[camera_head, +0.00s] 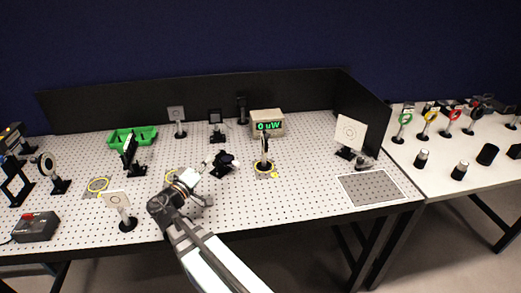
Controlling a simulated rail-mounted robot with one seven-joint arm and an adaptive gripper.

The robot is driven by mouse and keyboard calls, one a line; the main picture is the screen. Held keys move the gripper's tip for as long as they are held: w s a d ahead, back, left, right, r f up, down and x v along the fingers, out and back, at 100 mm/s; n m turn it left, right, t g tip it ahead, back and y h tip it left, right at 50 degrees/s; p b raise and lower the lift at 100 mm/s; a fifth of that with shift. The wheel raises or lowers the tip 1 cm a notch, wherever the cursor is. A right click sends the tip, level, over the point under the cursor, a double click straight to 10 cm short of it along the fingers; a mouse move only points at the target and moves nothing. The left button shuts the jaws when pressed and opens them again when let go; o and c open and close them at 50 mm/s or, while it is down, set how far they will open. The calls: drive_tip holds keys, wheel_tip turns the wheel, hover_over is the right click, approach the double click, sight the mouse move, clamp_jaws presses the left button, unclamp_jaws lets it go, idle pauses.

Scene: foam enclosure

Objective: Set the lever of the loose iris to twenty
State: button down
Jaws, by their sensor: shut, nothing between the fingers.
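I cannot tell for certain which part is the loose iris. A dark upright mount (265,148), seen nearly edge-on, stands inside a yellow ring on the perforated table, right of my gripper. A round dark-rimmed mount (46,162) stands at the far left. No lever or scale can be read on either. My gripper (222,168) appears as a dark shape above the middle of the table, at the end of my arm. It is shut and empty, apart from the edge-on mount. My wrist hides part of the table and of another yellow ring.
A meter (267,123) behind reads 0 uW. A white target (350,131) and grey pad (371,187) are right. A side table (425,185) holds coloured rings. The front right is clear.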

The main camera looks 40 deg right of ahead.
sight(266, 137)
drive_tip(key=s+d+f+g+h+b, duration=0.1)
drive_tip(key=s+d+f+g+h, duration=0.15)
drive_tip(key=s+d, duration=0.55)
drive_tip(key=p+x, duration=0.4)
drive_tip(key=x, duration=0.7)
drive_tip(key=shift+w+r+h, duration=0.4)
drive_tip(key=shift+w+h, duration=0.05)
drive_tip(key=shift+w, duration=0.05)
